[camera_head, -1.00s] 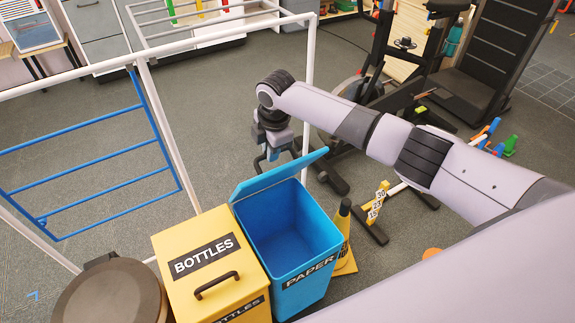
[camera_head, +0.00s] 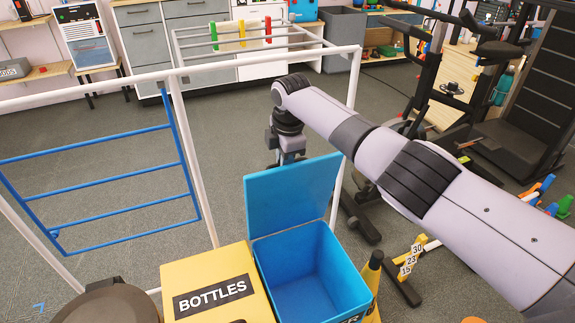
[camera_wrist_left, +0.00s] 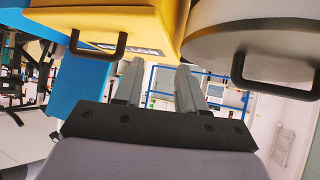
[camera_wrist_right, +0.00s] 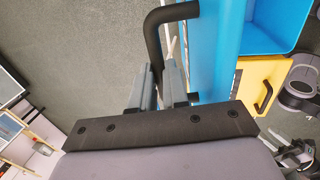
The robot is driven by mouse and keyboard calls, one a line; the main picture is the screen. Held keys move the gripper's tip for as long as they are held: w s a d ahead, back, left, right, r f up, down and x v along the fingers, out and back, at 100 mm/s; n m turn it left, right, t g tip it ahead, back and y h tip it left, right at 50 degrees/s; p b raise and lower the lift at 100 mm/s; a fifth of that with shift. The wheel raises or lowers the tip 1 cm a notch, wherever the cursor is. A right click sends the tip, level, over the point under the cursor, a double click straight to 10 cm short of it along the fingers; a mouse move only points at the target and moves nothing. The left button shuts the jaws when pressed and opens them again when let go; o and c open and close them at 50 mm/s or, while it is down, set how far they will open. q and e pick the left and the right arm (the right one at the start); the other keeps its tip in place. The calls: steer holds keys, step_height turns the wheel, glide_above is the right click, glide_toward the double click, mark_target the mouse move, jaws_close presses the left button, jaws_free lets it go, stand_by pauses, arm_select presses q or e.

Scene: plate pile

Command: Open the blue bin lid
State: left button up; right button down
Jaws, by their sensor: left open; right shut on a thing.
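The blue bin (camera_head: 305,275) has its lid (camera_head: 292,195) raised at the far side, and its inside is exposed. My right gripper (camera_head: 288,160) is behind the lid, and the lid hides its fingertips in the head view. In the right wrist view my right gripper (camera_wrist_right: 160,80) is shut on the lid's black handle (camera_wrist_right: 157,35); the lid's blue outer face (camera_wrist_right: 208,60) is beside the fingers. My left gripper (camera_wrist_left: 157,80) is open and empty, seen only in its wrist view, below the yellow bin's handle (camera_wrist_left: 98,45) in the picture.
The yellow bottles bin (camera_head: 218,275) stands against the blue bin's left side. A dark round-lidded bin (camera_head: 108,300) is further left. A yellow cone (camera_head: 373,270) stands close on the right. A white frame (camera_head: 180,150) with blue bars rises behind. Exercise equipment (camera_head: 440,110) is at right.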

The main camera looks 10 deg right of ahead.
steer(key=shift+f, duration=0.5)
steer(key=c, duration=1.1)
jaws_free()
steer(key=shift+w, duration=0.1)
steer(key=shift+r, duration=0.2)
steer(key=shift+r, duration=0.5)
steer(key=p+v, duration=0.2)
steer(key=v, duration=0.4)
steer(key=shift+f, duration=0.1)
